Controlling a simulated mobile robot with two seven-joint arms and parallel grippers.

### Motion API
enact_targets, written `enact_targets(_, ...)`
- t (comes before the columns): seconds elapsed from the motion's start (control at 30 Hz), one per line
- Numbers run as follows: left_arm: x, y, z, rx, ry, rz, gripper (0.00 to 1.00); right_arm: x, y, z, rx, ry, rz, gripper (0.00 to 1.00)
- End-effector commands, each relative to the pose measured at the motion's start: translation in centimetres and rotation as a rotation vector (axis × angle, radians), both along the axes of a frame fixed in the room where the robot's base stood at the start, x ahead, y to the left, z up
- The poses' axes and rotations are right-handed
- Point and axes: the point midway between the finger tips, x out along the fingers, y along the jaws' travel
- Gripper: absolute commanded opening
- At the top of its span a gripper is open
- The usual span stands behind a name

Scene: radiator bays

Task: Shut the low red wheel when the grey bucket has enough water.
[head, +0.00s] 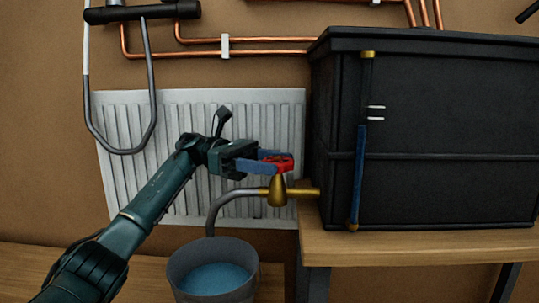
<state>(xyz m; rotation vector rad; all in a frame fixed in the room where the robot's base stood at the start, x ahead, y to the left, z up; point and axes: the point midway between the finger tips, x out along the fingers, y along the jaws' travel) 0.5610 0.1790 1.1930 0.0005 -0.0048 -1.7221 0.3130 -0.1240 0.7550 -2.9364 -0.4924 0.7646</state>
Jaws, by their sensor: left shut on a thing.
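The red wheel (284,163) sits on top of a brass tap (277,190) that comes out of the lower left of the black tank. My left gripper (272,162) reaches in from the left and is shut on the red wheel, its blue fingers on either side of the wheel. A grey spout runs from the tap and bends down over the grey bucket (178,260). Blue water (216,279) shows inside the bucket, with its surface below the rim. The spout's end is above the water. My right gripper is not in view.
The black tank (430,190) stands on a wooden bench (400,243) at the right. A sight tube (360,170) on its front shows blue in its lower part. A white radiator (125,130) and copper pipes (270,52) are on the wall behind.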

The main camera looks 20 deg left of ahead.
Motion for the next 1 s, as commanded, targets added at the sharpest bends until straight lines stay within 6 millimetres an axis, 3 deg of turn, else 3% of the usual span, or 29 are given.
enact_targets(0.67, 0.04, -0.06, -0.11, 0.004, -0.001, -0.059, 0.31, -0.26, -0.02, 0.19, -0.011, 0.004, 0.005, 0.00)
enact_targets(0.7, 0.04, -0.06, -0.11, 0.004, -0.001, -0.059, 0.57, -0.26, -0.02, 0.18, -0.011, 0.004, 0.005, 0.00)
enact_targets(0.93, 0.06, -0.04, -0.08, 0.003, -0.001, -0.057, 0.76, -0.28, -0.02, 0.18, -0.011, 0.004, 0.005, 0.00)
enact_targets(1.0, 0.06, -0.04, -0.08, 0.003, -0.001, -0.057, 0.76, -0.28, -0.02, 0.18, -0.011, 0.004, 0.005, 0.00)
